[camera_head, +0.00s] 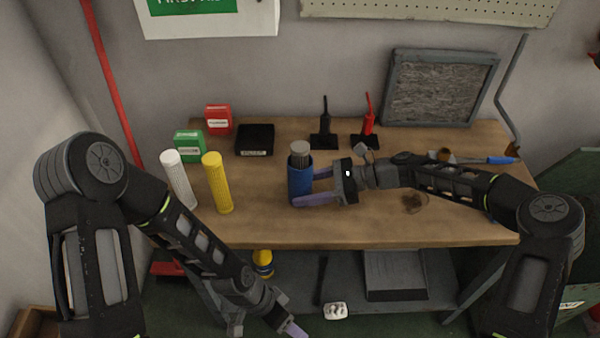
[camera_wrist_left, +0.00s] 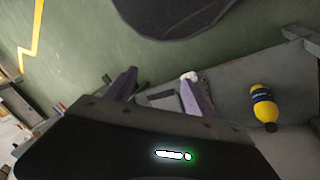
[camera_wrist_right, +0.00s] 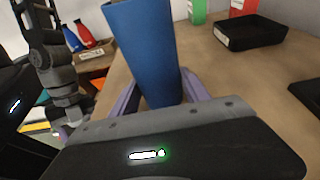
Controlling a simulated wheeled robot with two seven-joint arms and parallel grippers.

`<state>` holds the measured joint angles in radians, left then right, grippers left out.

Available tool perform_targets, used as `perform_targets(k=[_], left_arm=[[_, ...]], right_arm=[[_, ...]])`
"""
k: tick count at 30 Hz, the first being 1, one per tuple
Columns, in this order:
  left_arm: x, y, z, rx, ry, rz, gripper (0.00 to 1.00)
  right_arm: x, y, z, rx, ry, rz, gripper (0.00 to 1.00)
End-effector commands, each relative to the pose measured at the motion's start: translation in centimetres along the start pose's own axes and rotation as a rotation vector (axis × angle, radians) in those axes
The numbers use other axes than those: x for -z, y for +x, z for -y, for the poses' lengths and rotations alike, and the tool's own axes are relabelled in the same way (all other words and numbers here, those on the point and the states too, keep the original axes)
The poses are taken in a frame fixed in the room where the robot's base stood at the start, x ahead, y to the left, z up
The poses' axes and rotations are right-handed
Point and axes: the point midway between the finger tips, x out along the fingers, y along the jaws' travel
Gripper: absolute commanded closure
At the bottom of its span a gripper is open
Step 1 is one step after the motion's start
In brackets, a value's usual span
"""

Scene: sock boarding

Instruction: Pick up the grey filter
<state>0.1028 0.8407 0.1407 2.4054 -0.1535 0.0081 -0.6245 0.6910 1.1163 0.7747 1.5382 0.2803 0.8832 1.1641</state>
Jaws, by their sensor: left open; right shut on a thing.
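A grey cylinder (camera_head: 300,149), which looks like the grey filter, sticks up out of the top of a blue cylinder (camera_head: 300,183) on the wooden table. How far down it reaches inside is hidden. My right gripper (camera_head: 312,186) comes from the right and is shut on the blue cylinder, which stands upright between its fingers. The blue cylinder fills the middle of the right wrist view (camera_wrist_right: 147,50); its top is cut off there. My left gripper (camera_head: 290,328) is open and empty, low in front of the table; its fingers show apart in the left wrist view (camera_wrist_left: 160,92).
A white ribbed cylinder (camera_head: 180,180) and a yellow one (camera_head: 217,183) stand to the left. Behind are a green box (camera_head: 189,146), a red box (camera_head: 218,119), a black tray (camera_head: 255,139) and two upright tools. A yellow bottle (camera_head: 263,264) is on the lower shelf.

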Motion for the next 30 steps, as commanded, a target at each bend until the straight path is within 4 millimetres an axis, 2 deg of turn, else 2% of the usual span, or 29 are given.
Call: perform_targets(k=[3,7,11,12,13,15,17,18,21,25,27,30], left_arm=[[1.8,-1.9,-1.3,-0.05,0.459,0.055,0.38],[2.8,-4.3,-2.2,-0.113,0.974,0.136,0.38],[3.6,-7.3,-2.3,-0.184,1.474,0.234,0.38],[4.3,-8.6,-2.0,-0.199,1.626,0.267,0.38],[5.7,-9.9,-1.6,-0.193,1.744,0.291,0.38],[11.4,-14.4,0.0,-0.099,1.974,0.336,0.38],[15.4,-18.3,0.7,-0.018,2.119,0.381,0.38],[17.9,-21.1,0.9,0.036,2.206,0.418,0.38],[22.4,-28.0,0.7,0.154,2.378,0.521,0.38],[25.8,-35.1,-0.2,0.263,2.514,0.643,0.38],[26.6,-37.6,-0.7,0.297,2.556,0.692,0.38],[27.2,-39.8,-1.2,0.324,2.589,0.733,0.38]], right_arm=[[0.0,0.0,0.0,0.0,0.0,0.0,0.69],[0.0,0.0,0.0,0.0,0.0,0.0,0.69],[0.0,0.0,0.0,0.0,0.0,0.0,0.69],[0.0,0.0,0.0,0.0,0.0,0.0,0.69],[0.0,0.0,0.0,0.0,0.0,0.0,0.69],[0.0,0.0,0.0,0.0,0.0,0.0,0.69],[0.0,0.0,0.0,0.0,0.0,0.0,0.69],[0.0,0.0,0.0,0.0,0.0,0.0,0.69],[0.0,0.0,0.0,0.0,0.0,0.0,0.69],[0.0,0.0,0.0,0.0,0.0,0.0,0.69],[0.0,0.0,0.0,0.0,0.0,0.0,0.69],[0.0,0.0,0.0,0.0,0.0,0.0,0.69]])
